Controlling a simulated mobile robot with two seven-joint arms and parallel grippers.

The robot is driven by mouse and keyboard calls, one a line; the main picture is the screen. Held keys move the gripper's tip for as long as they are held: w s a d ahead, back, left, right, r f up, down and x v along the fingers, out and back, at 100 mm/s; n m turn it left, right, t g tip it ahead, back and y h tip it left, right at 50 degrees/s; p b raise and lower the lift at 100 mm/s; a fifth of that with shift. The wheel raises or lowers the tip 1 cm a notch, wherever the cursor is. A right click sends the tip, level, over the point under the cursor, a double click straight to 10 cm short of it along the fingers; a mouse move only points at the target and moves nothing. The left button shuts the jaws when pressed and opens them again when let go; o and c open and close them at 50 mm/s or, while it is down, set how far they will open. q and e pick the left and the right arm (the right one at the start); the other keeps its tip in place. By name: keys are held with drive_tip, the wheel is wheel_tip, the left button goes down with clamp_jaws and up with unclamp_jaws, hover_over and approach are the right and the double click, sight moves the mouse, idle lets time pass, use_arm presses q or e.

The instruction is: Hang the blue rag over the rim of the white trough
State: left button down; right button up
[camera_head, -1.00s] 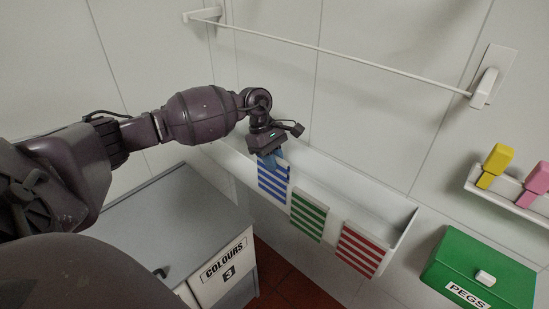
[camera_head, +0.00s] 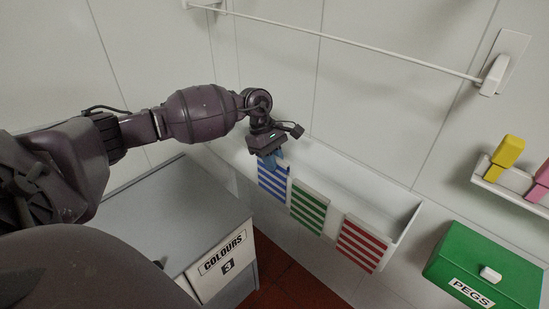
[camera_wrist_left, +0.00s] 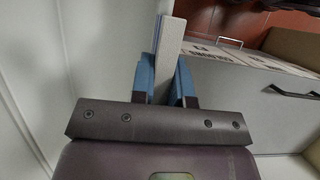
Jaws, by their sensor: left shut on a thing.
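The white trough (camera_head: 406,220) runs along the wall. The blue rag (camera_head: 272,184), striped blue and white, hangs flat over its front rim near the left end. My left gripper (camera_head: 273,163) reaches down onto the rag's top edge, with its blue fingertips closed there. In the left wrist view, the two fingers (camera_wrist_left: 163,75) stand on either side of a thin pale strip (camera_wrist_left: 171,38), seen edge-on. I cannot tell how much of that strip is rag and how much is rim. My right gripper is not in view.
A green-striped rag (camera_head: 309,207) and a red-striped rag (camera_head: 362,241) hang to the right on the same rim. A white rail (camera_head: 350,50) crosses above. A green PEGS box (camera_head: 482,262) is at right; a grey COLOURS cabinet (camera_head: 226,262) stands below left.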

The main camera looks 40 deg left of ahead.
use_arm(q)
drive_tip(key=shift+f, duration=0.65)
drive_tip(key=shift+f+b, duration=0.4)
drive_tip(key=shift+f, duration=0.55)
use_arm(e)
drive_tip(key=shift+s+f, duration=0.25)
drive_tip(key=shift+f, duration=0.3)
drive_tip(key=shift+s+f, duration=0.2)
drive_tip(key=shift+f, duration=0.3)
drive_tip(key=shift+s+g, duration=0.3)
use_arm(q)
drive_tip(key=c, duration=1)
unclamp_jaws()
drive_tip(key=shift+c, duration=0.2)
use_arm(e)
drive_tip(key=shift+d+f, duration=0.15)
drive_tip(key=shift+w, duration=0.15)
